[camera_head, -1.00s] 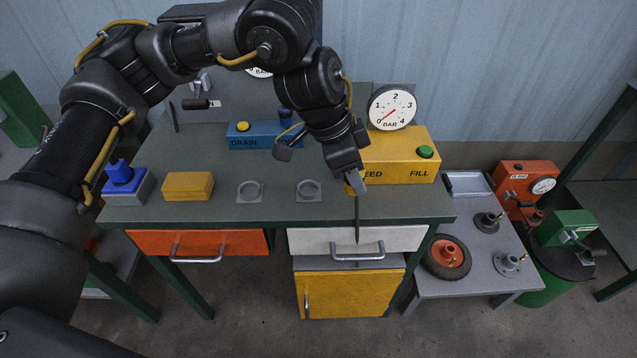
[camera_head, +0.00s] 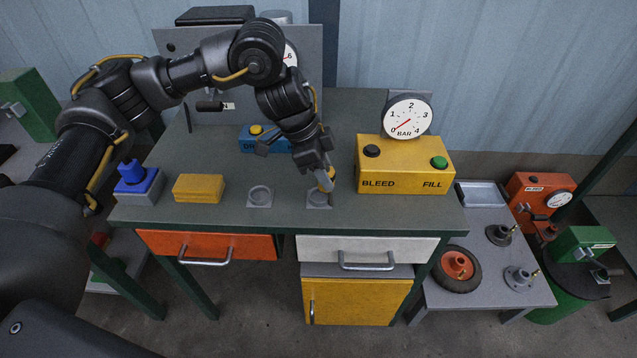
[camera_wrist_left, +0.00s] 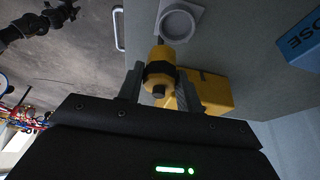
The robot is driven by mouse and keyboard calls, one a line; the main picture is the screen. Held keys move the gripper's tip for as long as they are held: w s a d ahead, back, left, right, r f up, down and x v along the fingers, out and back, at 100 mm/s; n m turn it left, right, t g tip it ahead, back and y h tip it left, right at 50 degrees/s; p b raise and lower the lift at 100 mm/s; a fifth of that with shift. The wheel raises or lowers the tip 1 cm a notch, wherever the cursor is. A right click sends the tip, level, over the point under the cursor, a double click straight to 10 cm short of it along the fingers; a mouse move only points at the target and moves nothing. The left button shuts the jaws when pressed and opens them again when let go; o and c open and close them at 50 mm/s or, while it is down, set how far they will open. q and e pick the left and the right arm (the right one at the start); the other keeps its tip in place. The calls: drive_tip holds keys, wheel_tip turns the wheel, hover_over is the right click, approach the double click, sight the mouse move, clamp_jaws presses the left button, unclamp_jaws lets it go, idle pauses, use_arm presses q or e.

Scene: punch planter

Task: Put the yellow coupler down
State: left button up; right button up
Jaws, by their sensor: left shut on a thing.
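My left gripper (camera_head: 322,180) is shut on the yellow coupler (camera_head: 328,181), low over the right grey ring seat (camera_head: 318,199) near the front of the bench. In the left wrist view the coupler (camera_wrist_left: 159,70), yellow with a dark band, sits between the two fingers (camera_wrist_left: 160,88). A grey ring seat (camera_wrist_left: 180,24) shows just beyond its tip there. I cannot tell whether the coupler touches the seat. The left ring seat (camera_head: 260,196) is empty. My right gripper is not in view.
The yellow BLEED/FILL box (camera_head: 405,166) with a gauge (camera_head: 407,116) stands to the right. A yellow block (camera_head: 199,188) and a blue-topped box (camera_head: 138,181) stand to the left. The bench front (camera_head: 420,212) is bare.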

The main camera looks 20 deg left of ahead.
use_arm(q)
drive_tip(key=shift+w+a+f, duration=0.15)
drive_tip(key=shift+a+f, duration=0.15)
drive_tip(key=shift+f, duration=0.05)
drive_tip(key=f, duration=0.1)
drive_tip(key=a+f, duration=0.1)
drive_tip(key=f, duration=0.2)
drive_tip(key=shift+w+a+f, duration=0.15)
drive_tip(key=shift+w+f, duration=0.05)
drive_tip(key=shift+w, duration=0.1)
drive_tip(key=shift+f, duration=0.15)
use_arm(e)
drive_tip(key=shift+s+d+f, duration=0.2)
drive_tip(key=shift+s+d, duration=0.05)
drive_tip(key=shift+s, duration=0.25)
